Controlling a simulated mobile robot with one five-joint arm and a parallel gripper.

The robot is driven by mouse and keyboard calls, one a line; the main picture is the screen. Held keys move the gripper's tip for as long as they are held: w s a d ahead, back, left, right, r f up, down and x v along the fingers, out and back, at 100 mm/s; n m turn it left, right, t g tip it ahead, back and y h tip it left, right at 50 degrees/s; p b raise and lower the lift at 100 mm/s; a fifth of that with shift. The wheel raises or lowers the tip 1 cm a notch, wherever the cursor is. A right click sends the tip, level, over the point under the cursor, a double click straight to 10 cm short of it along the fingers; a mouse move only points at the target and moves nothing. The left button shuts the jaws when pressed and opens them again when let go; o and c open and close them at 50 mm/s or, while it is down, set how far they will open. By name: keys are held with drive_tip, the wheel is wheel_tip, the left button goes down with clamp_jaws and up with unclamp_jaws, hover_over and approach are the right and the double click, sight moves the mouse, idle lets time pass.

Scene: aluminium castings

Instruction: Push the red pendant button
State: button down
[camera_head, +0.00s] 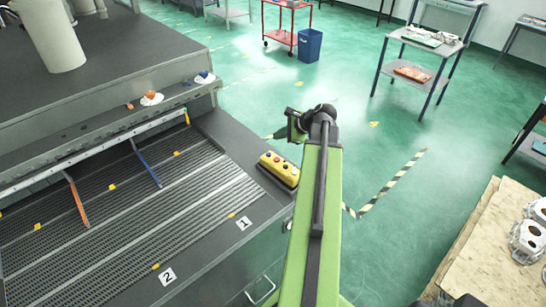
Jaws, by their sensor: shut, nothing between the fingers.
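The yellow pendant (279,170) lies on the dark right edge of the machine, near the middle of the view. It has a row of small buttons on top. A red button (277,160) shows among them, small in this view. My green arm reaches up from the bottom centre, just right of the pendant. My gripper (291,126) is at the arm's far end, above and beyond the pendant in the picture, apart from it. It is shut and empty; its fingertips are small and hard to make out.
The machine's ribbed bed (125,215), with plates marked 1 and 2, fills the left. A wooden crate (490,250) with castings stands at lower right. A red cart (287,30), blue bin (309,45) and grey table (425,50) stand farther back. Green floor between is open.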

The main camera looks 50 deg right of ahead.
sight(279, 160)
wheel_tip(279, 160, down, 9)
drive_tip(key=b, duration=0.8)
drive_tip(key=shift+s+r+b, duration=0.1)
drive_tip(key=shift+b, duration=0.3)
idle(1.3)
drive_tip(key=shift+f+b, duration=0.4)
drive_tip(key=shift+f+b, duration=0.5)
idle(0.5)
drive_tip(key=shift+r, duration=0.15)
drive_tip(key=shift+r+p, duration=0.8)
drive_tip(key=shift+p, duration=0.1)
